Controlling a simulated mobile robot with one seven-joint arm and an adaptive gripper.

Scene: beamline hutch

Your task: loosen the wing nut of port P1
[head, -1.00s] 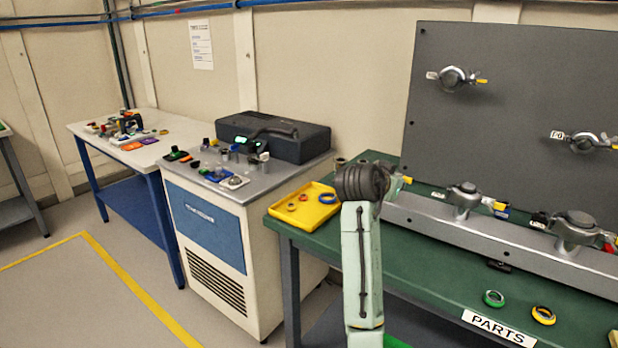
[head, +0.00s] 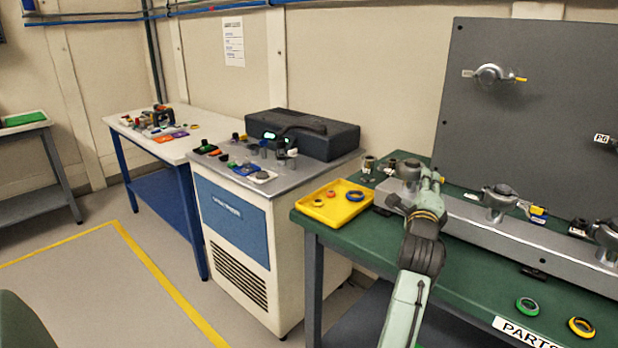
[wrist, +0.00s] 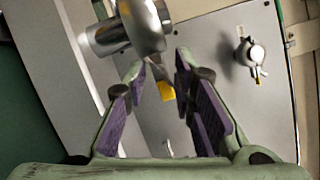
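My gripper (head: 430,182) is at the left end of the grey rail, beside the leftmost port (head: 408,170). In the wrist view my gripper (wrist: 160,66) is open, its two purple-padded fingers apart. A silver clamped port (wrist: 142,28) lies just ahead of the fingers. Its wing nut with a yellow tip (wrist: 166,90) shows between the fingers; I cannot tell whether they touch it. No P1 label is readable, so I cannot confirm which port this is.
More ports stand along the rail (head: 530,232), one in the middle (head: 498,196) and one at right (head: 606,236). The grey panel (head: 540,100) rises behind. A yellow tray (head: 318,208) and green (head: 527,306) and yellow (head: 581,327) rings lie on the green bench.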

